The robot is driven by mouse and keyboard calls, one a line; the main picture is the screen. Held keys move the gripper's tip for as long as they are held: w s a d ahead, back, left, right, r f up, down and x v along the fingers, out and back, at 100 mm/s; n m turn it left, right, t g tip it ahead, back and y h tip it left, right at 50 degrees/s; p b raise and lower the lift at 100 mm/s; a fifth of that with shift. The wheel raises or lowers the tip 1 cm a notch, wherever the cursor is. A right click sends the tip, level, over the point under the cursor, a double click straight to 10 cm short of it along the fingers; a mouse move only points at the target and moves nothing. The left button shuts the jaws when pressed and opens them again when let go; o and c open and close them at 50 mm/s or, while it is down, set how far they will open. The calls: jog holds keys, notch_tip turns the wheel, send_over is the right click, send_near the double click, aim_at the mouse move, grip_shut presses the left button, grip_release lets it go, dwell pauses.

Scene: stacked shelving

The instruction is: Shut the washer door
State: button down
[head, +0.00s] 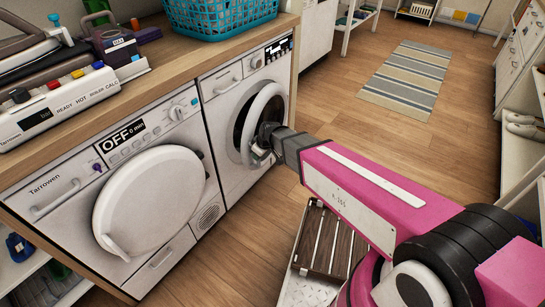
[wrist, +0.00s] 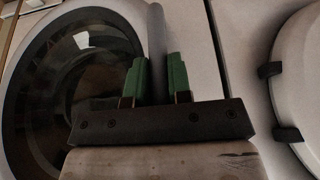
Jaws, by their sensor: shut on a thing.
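The washer on the right (head: 222,95) is white, with a round porthole. Its round white-rimmed door (head: 269,97) appears to stand partly open at the front, with dark glass behind the rim. My gripper (head: 258,152) is at the lower part of this door. In the wrist view, the green fingers of my gripper (wrist: 158,82) are closed on a thin grey edge (wrist: 157,40), which looks like the door's edge. The dark porthole (wrist: 85,90) lies to the left of the fingers. My gripper hides part of the door's lower rim in the head view.
A second white machine (head: 60,187), with a solid round door (head: 150,200) and an OFF display, stands at left. A wooden counter (head: 165,55) tops both machines and carries a blue basket (head: 218,18). A slatted wooden stool (head: 322,240) is below my arm. Floor beyond is clear around a striped rug (head: 405,78).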

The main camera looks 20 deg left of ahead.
aim_at(244, 149)
jog(key=a, duration=0.7)
jog(key=shift+w, duration=0.25)
jog(key=shift+d, duration=0.2)
jog(key=c, duration=1.1)
grip_release()
jog(key=shift+o, duration=0.2)
jog(key=v, duration=1)
jog(key=shift+s+d+r, duration=0.1)
jog(key=shift+d+r, duration=0.05)
jog(key=shift+r, duration=0.2)
jog(key=w+d+m+h, duration=0.1)
jog(key=w+d+m, duration=0.15)
jog(key=d, duration=0.45)
jog(key=w+d+m, duration=0.1)
jog(key=w+d, duration=0.2)
jog(key=d, duration=0.5)
jog(key=s+d+m+g+h, duration=0.1)
jog(key=d+m, duration=1)
jog(key=d, duration=2.7)
jog(key=shift+s+d+f+h, duration=0.2)
jog(key=shift+s+d+h, duration=0.15)
jog(key=shift+s+h, duration=0.6)
